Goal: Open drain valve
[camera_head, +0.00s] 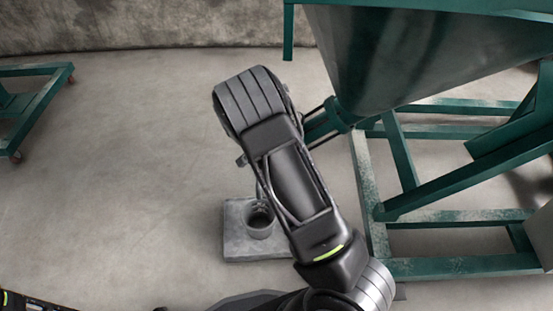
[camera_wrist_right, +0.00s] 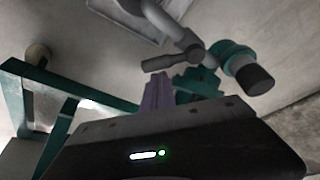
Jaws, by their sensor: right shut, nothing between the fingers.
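The drain valve shows in the right wrist view as a grey lever handle (camera_wrist_right: 170,61) next to a bent grey pipe (camera_wrist_right: 165,22) and a green fitting (camera_wrist_right: 228,54) with a dark round end. My right gripper (camera_wrist_right: 158,84) shows there as pale purple fingers, shut and empty. Its tips appear just below the lever in the picture; whether they touch it is unclear. In the head view my right arm covers the valve and gripper. Only the green outlet pipe (camera_head: 323,122) under the tank (camera_head: 395,60) shows beside my wrist. My left gripper is not visible.
A green frame (camera_head: 440,267) supports the tank on the right. A grey floor block (camera_head: 237,243) with a round cup lies below the outlet, partly behind my arm. A green wheeled frame (camera_head: 45,72) stands far left. The floor at left is clear.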

